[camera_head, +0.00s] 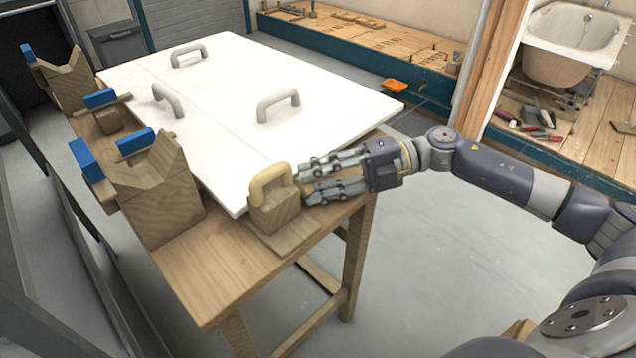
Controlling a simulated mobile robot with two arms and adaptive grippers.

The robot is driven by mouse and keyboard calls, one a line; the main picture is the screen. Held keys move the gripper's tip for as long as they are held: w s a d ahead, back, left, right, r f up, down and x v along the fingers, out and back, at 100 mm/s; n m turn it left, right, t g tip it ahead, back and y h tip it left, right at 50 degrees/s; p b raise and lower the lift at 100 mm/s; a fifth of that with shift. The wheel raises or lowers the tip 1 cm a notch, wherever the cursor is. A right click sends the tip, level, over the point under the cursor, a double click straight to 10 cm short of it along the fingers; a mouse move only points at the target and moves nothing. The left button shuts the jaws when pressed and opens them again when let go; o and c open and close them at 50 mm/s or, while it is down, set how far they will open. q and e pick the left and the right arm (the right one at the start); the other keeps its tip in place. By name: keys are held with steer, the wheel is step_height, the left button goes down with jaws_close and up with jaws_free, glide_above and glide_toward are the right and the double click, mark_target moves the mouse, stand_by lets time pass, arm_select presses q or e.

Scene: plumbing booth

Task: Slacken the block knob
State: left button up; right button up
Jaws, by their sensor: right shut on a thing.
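My right gripper (304,184) comes in from the right, level with the block. Its fingertips are at the block's right side, just right of the loop handle. It is shut on the block knob, which the fingers hide almost fully. I cannot see how far the knob is turned. My left gripper is out of view.
The board carries several grey loop handles (278,104) and lies on a wooden bench (222,262). V-notched wooden blocks (160,200) with blue-ended clamps (87,160) line the bench's left side. A bathtub (573,42) and scattered tools are at the back right.

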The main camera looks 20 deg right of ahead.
steer(key=shift+f+n+b, duration=0.3)
steer(key=shift+f+b, duration=0.15)
steer(key=shift+b, duration=0.35)
steer(key=shift+r+n+y+b, duration=0.3)
steer(key=shift+n+y+b, duration=0.1)
steer(key=shift+y+b, duration=0.1)
steer(key=o, duration=0.8)
steer(key=v, duration=1.2)
steer(key=shift+s, duration=0.15)
steer(key=shift+c, duration=0.2)
